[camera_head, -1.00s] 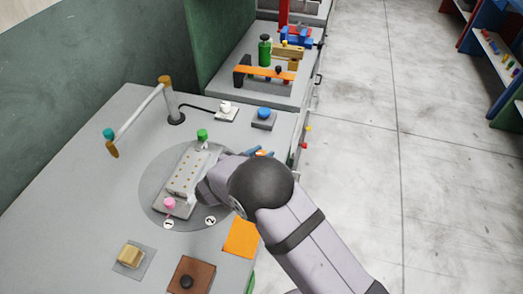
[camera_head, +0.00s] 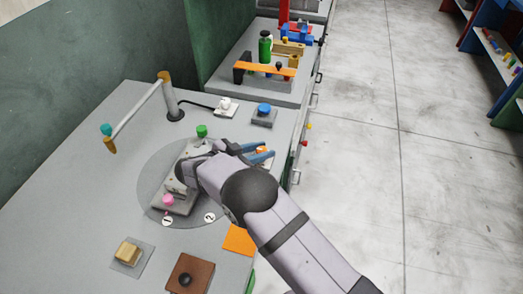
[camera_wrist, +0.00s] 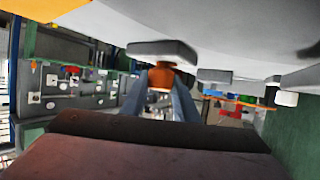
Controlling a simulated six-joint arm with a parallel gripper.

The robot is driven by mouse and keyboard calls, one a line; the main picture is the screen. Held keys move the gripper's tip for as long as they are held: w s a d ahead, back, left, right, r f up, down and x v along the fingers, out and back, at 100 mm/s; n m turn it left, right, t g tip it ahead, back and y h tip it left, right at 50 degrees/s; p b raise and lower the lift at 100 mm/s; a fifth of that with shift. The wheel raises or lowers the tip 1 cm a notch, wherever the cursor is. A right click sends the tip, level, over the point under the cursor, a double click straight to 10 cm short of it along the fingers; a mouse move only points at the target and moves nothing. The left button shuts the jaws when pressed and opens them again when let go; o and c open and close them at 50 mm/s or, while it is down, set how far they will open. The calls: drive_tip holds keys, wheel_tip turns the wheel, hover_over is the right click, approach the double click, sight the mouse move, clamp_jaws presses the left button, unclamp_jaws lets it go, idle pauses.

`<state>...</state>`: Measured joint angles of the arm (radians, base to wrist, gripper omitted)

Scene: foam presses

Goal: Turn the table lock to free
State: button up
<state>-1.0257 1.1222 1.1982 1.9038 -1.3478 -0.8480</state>
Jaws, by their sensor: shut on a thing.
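The round grey turntable (camera_head: 150,188) is set in the bench top, with number labels by its front rim. An orange part (camera_head: 263,149), which I take to be the table lock, sits at the bench's right side beside the turntable. My gripper (camera_head: 270,149) reaches rightward to it, with its two blue fingers on either side. In the wrist view the orange part (camera_wrist: 161,77) is between the fingertips (camera_wrist: 160,92), and the gripper is shut on it. The lock's markings and its current setting cannot be made out. My arm covers part of the turntable.
A pale fixture with a green knob (camera_head: 202,131) and a pink knob (camera_head: 168,200) stands on the turntable. A blue button (camera_head: 264,109) and a white button (camera_head: 225,104) lie behind. An orange square (camera_head: 239,239) and a brown block (camera_head: 190,276) are in front.

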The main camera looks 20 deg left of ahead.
drive_tip(key=shift+r, duration=0.1)
drive_tip(key=o, duration=1.1)
drive_tip(key=shift+c, duration=0.2)
drive_tip(key=shift+s+a, duration=0.1)
drive_tip(key=shift+s+a, duration=0.15)
drive_tip(key=shift+s, duration=0.05)
drive_tip(key=shift+b+v, duration=1.15)
drive_tip(key=shift+v, duration=2.15)
drive_tip(key=shift+w+r, duration=0.1)
